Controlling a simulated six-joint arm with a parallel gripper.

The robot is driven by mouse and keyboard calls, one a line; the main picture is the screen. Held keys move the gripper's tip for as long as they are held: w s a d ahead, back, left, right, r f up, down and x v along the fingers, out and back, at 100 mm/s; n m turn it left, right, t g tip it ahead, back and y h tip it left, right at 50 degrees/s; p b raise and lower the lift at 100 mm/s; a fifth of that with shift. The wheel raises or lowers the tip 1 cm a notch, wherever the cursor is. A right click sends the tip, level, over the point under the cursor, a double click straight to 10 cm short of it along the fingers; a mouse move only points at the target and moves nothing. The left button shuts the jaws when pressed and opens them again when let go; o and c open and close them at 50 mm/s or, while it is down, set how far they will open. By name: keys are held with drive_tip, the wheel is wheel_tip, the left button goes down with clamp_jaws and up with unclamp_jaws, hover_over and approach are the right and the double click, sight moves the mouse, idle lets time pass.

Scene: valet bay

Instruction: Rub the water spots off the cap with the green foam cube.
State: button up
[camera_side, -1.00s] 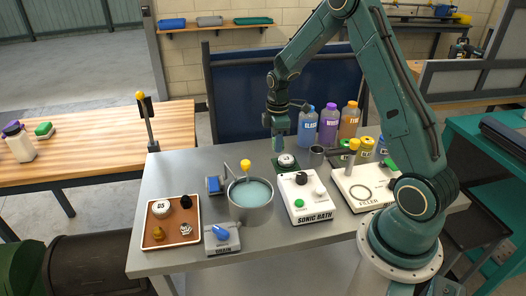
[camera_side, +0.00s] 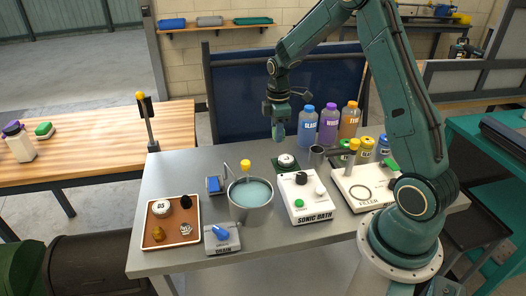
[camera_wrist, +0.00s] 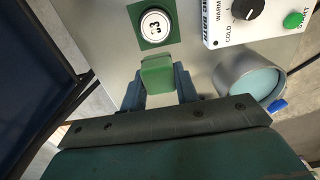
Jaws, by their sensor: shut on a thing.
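The cap (camera_wrist: 155,24) is a round white disc with dark marks like a "3" in the wrist view. It lies on a small dark green mat (camera_wrist: 141,43), and it also shows in the side view (camera_side: 287,159). I cannot tell water spots from the printed marks. My gripper (camera_wrist: 158,88) is shut on the green foam cube (camera_wrist: 157,72), which sticks out beyond the fingertips. In the side view my gripper (camera_side: 278,120) points down and holds the cube above the table, behind and slightly left of the cap, apart from it.
The sonic bath box (camera_side: 305,208) and a metal pot (camera_side: 250,212) of bluish liquid stand in front of the cap. A brown tray (camera_side: 157,237) lies front left. The table's back left is clear.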

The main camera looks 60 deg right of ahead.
sight(288, 158)
drive_tip(key=shift+f, duration=3.4)
drive_tip(key=shift+s+d+f, duration=0.55)
drive_tip(key=shift+d+f, duration=0.05)
drive_tip(key=shift+f, duration=0.15)
drive_tip(key=shift+c, duration=0.3)
drive_tip(key=shift+s+d, duration=0.8)
drive_tip(key=shift+s, duration=0.05)
drive_tip(key=shift+w+a+r, duration=0.15)
drive_tip(key=shift+w+a, duration=1.3)
drive_tip(key=shift+d+r, duration=0.1)
drive_tip(key=shift+r, duration=3.9)
